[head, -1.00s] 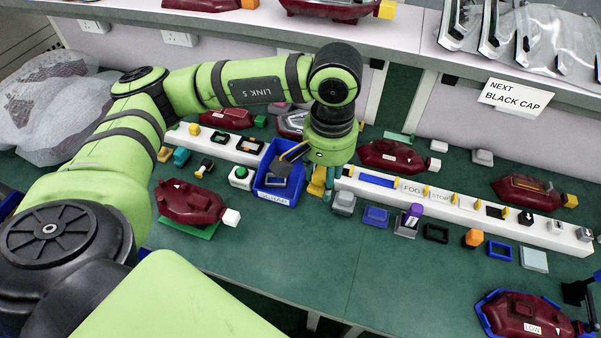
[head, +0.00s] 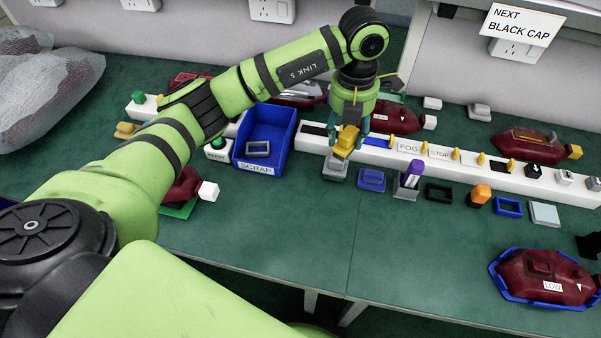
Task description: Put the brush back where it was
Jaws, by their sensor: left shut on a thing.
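My left gripper (head: 350,143) points down over the front of the long white rack. Its teal fingers are shut on a yellow block-shaped thing (head: 346,141). I cannot make out bristles on it, so I cannot tell for sure that it is the brush. It is just above or touching a small grey block-like holder (head: 335,168); I cannot tell which. The white rack (head: 437,164) runs behind, with labels FOG and STOP and several yellow pegs. My right gripper is not in view.
The blue SCRAP bin (head: 264,168) stands left of the gripper with a grey frame inside. A blue block (head: 372,180), a purple-topped piece (head: 413,175) and a black frame (head: 438,194) stand to the right. The green table front (head: 380,250) is clear.

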